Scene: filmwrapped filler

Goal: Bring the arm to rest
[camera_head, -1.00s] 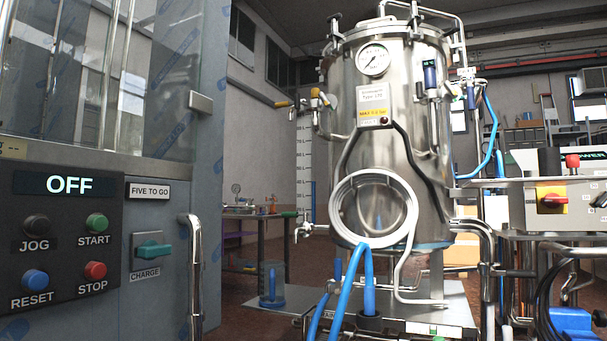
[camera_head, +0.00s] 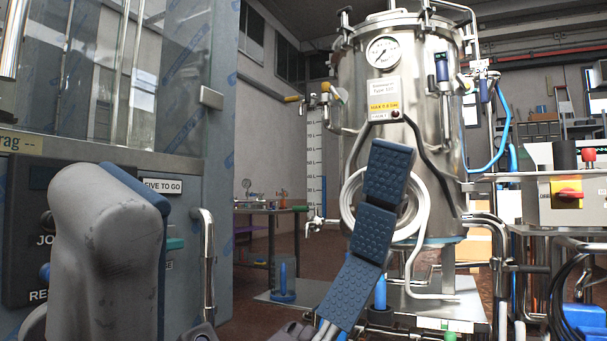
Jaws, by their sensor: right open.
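My right gripper (camera_head: 257,175) has come up from the bottom edge of the head view, close to the camera. It is open, with its two fingers spread wide and nothing seen between them. The left-hand finger is grey with a blue pad edge and covers much of the machine's control panel (camera_head: 25,215). The other finger shows its dark blue studded pads in front of the steel tank (camera_head: 425,130) and its coiled white hose. The gripper's base is mostly below the frame. My left gripper is not in view.
A tall cabinet with film-wrapped glass (camera_head: 185,100) and a chrome handle (camera_head: 207,265) stands at left. At right is a bench control box (camera_head: 578,200) with a red-yellow switch. A table (camera_head: 268,210) stands behind, with open floor before it.

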